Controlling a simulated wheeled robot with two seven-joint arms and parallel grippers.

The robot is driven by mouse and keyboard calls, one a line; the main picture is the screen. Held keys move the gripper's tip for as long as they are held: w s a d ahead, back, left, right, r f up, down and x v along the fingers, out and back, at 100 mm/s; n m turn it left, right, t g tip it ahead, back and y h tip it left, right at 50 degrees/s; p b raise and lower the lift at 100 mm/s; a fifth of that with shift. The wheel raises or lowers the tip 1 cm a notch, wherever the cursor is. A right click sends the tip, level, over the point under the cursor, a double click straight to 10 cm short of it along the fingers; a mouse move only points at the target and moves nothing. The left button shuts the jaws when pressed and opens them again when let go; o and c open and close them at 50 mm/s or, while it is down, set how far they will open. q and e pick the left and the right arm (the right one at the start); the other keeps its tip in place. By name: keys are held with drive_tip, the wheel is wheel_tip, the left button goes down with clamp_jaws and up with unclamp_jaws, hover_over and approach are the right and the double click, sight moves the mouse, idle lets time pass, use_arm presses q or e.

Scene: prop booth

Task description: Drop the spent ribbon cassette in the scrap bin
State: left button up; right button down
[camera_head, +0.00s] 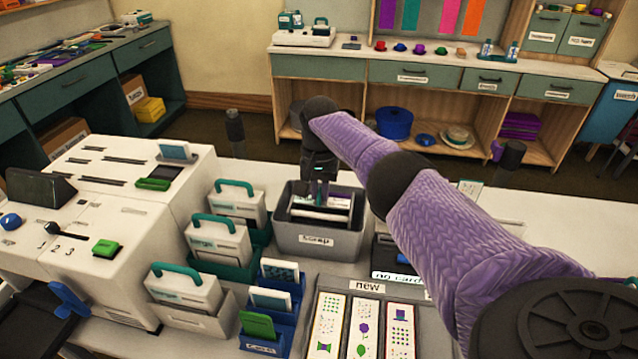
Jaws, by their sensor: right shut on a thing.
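The scrap bin (318,243) is a grey open box labelled scrap, standing mid-table. My right arm reaches in from the right, and my right gripper (320,188) points down into the bin's opening. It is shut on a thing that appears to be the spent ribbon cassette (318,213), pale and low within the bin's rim. The fingertips are small and dark, so the exact grip is hard to see. Whether the cassette touches the bin floor cannot be told. My left gripper is not in view.
A white machine (120,210) stands left of the bin. White cassettes with teal handles (218,240) sit in holders between them. A tray labelled new (367,288) with patterned cards lies in front of the bin. My right arm hides the table to the right.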

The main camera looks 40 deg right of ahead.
drive_tip(key=shift+f, duration=0.75)
drive_tip(key=shift+r, duration=0.1)
drive_tip(key=c, duration=0.6)
unclamp_jaws()
wheel_tip(320, 180, up, 9)
drive_tip(key=p, duration=0.3)
drive_tip(key=shift+r, duration=0.5)
